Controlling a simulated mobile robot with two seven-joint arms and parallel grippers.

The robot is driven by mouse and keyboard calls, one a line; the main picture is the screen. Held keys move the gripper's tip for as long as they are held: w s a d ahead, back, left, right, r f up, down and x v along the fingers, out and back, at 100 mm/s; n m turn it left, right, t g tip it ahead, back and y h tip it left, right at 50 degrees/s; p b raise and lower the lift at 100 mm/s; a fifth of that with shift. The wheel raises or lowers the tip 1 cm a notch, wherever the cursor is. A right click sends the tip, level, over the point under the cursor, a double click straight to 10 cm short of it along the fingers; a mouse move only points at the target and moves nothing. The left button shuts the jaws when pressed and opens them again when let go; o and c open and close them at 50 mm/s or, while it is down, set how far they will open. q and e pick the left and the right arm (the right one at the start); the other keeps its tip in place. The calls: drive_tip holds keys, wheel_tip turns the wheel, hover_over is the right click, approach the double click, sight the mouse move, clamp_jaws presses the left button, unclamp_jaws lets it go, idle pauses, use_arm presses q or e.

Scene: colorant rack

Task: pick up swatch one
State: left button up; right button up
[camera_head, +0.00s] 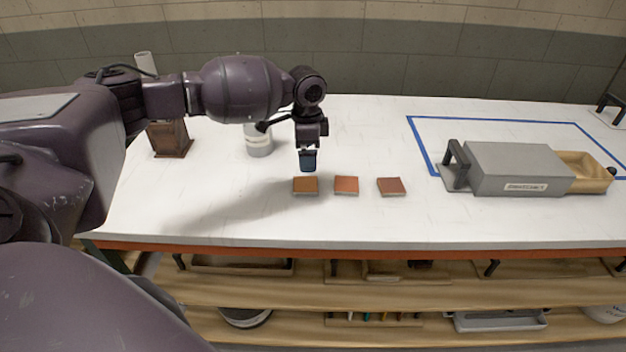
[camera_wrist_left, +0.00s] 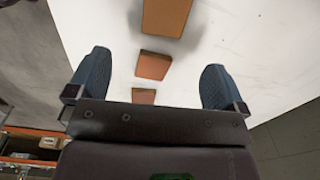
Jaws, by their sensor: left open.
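Three small square swatches lie in a row on the white table. The left one (camera_head: 305,185) is orange-brown, the middle one (camera_head: 346,185) is more orange, and the right one (camera_head: 391,187) is reddish brown. No label shows which is swatch one. My left gripper (camera_head: 308,166) is open and empty, pointing down above and just behind the left swatch. In the left wrist view its two blue fingers (camera_wrist_left: 155,80) are spread wide. Three swatches, a large one (camera_wrist_left: 166,16), a middle one (camera_wrist_left: 153,65) and a small one (camera_wrist_left: 144,97), line up there. My right gripper is out of view.
A white canister (camera_head: 259,140) and a dark wooden block (camera_head: 170,138) stand to the left. A grey box with a wooden drawer (camera_head: 515,168) stands at the right by a blue tape outline (camera_head: 490,118). The table (camera_head: 350,222) is clear in front of the swatches.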

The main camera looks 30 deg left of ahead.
use_arm(q)
hover_over(307, 184)
drive_tip(key=f, duration=0.4)
drive_tip(key=shift+s+f+b, duration=0.2)
drive_tip(key=shift+f+b, duration=0.15)
drive_tip(key=shift+f, duration=0.05)
drive_tip(key=shift+w+f+b, duration=0.15)
drive_tip(key=shift+f+b, duration=0.05)
drive_tip(key=shift+f, duration=1.2)
drive_tip(key=shift+w+f+b, duration=0.15)
drive_tip(key=shift+f+b, duration=0.05)
drive_tip(key=shift+f, duration=1.15)
drive_tip(key=shift+c, duration=0.5)
drive_tip(key=c, duration=0.9)
drive_tip(key=shift+r, duration=0.15)
